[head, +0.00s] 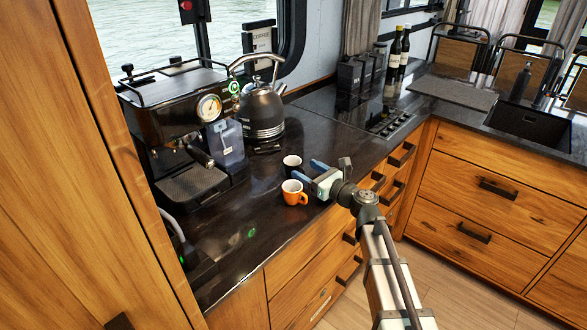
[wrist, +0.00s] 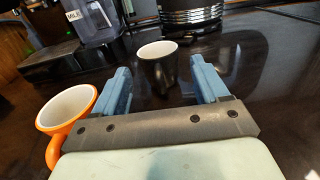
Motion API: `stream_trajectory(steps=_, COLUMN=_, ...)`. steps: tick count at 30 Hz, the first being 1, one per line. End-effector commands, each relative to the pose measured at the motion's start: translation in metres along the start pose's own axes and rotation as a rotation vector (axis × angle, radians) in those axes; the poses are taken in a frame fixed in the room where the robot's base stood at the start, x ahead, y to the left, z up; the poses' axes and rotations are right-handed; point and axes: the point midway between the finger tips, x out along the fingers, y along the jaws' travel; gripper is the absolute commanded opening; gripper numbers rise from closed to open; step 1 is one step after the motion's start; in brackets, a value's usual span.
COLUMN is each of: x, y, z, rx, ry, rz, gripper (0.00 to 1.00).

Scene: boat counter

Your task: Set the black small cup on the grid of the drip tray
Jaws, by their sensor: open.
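The black small cup (head: 292,164) has a white inside and stands upright on the dark counter, just behind an orange cup. In the wrist view the black cup (wrist: 158,66) is ahead of my gripper, roughly centred between its fingers. My gripper (head: 306,170) is open and empty, with blue fingers; they also show in the wrist view (wrist: 160,88). The fingertips point at the black cup, close to it; I cannot tell whether they touch it. The drip tray (head: 192,186) with its dark grid lies at the foot of the black espresso machine (head: 172,112), with nothing seen on it.
An orange cup (head: 294,192) stands close in front of the black cup, and at the left of my gripper in the wrist view (wrist: 68,108). A dark kettle (head: 262,112) stands behind. A milk container (head: 225,142) is beside the machine. The counter between cups and tray looks clear.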

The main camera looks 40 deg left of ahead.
Motion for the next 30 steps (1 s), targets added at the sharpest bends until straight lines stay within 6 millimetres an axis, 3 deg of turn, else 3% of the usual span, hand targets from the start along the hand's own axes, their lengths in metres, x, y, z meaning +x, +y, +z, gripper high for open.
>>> stream_trajectory(steps=10, x=0.043, y=0.002, z=0.002, rx=0.000, ry=0.000, rz=0.001, gripper=0.74)
stream_trajectory(steps=19, x=0.047, y=0.003, z=0.002, rx=0.000, ry=0.000, rz=0.000, gripper=0.73)
stream_trajectory(steps=30, x=0.047, y=0.003, z=0.002, rx=0.000, ry=0.000, rz=0.000, gripper=0.37)
